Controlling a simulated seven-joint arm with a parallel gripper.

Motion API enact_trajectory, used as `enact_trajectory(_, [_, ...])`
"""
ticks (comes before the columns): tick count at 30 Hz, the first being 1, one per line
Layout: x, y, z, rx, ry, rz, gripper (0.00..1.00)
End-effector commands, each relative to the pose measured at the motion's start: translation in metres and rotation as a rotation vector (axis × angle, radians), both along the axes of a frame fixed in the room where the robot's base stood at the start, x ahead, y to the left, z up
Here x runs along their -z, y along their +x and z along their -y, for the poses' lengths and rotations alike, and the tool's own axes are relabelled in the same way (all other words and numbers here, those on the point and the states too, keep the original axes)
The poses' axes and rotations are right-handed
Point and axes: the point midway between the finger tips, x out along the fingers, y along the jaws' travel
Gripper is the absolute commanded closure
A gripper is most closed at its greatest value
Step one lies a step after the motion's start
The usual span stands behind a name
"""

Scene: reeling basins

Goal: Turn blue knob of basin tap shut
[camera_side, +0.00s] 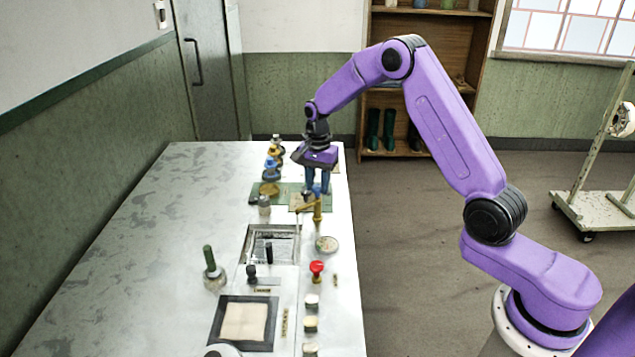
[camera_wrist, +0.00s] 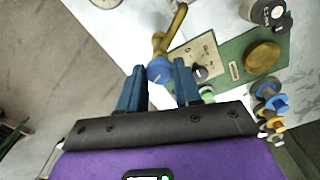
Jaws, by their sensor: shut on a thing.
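The blue knob (camera_wrist: 158,70) sits at the end of a brass tap (camera_wrist: 174,28) in the wrist view. My gripper (camera_side: 317,189) points down over the tap, with its two blue fingers on either side of the knob and shut on it. The sunken basin (camera_side: 245,244) lies in front of the tap in the counter. I cannot tell how far the knob is turned.
A green-handled brush pot (camera_side: 213,268) stands left. The counter's left side is clear.

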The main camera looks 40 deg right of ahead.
Motion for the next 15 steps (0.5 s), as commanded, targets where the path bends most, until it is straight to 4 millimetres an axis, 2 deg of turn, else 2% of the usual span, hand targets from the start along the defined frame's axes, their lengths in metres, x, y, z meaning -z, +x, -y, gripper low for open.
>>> enact_trajectory(6, [-0.0009, 0.0004, -0.0001, 0.184, -0.001, 0.001, 0.97])
enact_trajectory(15, [-0.0009, 0.0005, 0.0002, 0.362, -0.001, 0.001, 0.97])
